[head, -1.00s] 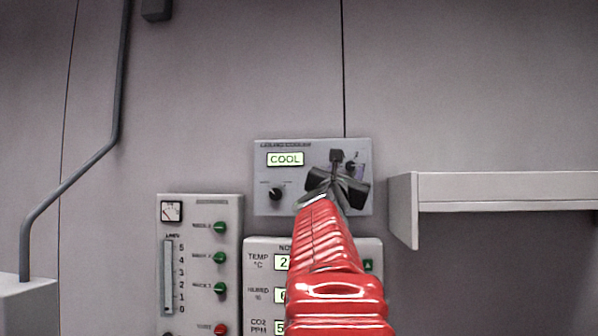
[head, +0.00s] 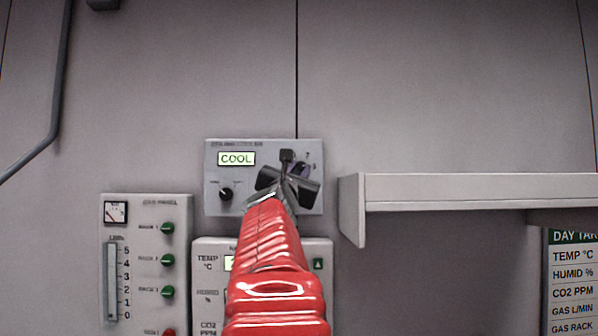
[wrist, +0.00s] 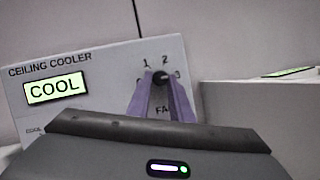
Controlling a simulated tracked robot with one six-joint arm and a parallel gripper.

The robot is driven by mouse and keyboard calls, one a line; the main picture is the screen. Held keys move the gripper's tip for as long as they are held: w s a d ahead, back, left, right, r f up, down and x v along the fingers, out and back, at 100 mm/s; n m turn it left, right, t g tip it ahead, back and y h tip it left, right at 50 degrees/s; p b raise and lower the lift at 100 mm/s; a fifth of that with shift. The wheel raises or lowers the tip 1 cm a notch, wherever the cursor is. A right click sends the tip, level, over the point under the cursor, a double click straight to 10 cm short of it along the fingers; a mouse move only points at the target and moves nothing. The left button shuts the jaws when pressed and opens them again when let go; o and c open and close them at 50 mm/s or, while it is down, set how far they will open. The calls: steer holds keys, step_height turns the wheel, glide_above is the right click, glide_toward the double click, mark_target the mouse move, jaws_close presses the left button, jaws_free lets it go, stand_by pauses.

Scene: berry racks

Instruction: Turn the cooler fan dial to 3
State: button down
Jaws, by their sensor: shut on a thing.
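The ceiling cooler panel (head: 224,192) is a grey box on the wall with a lit display (head: 237,159) reading COOL. In the wrist view the fan dial (wrist: 160,77) is a dark knob with the numbers 1, 2 and 3 around it. My gripper (wrist: 162,92) has its two purple fingers on either side of the knob and is shut on it. The knob's pointer is mostly hidden, so I cannot tell its exact setting. In the head view my red arm and the black gripper body cover most of the dial.
A second, smaller black knob (head: 226,194) sits left on the cooler panel. A grey shelf (head: 480,188) juts out at the right, close to the cooler panel.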

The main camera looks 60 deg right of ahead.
steer(key=shift+w+a+r+m+g, duration=0.1)
steer(key=shift+m+g, duration=0.5)
steer(key=shift+m, duration=0.6)
steer(key=c, duration=1.6)
jaws_free()
steer(key=v, duration=1.4)
steer(key=shift+r, duration=0.1)
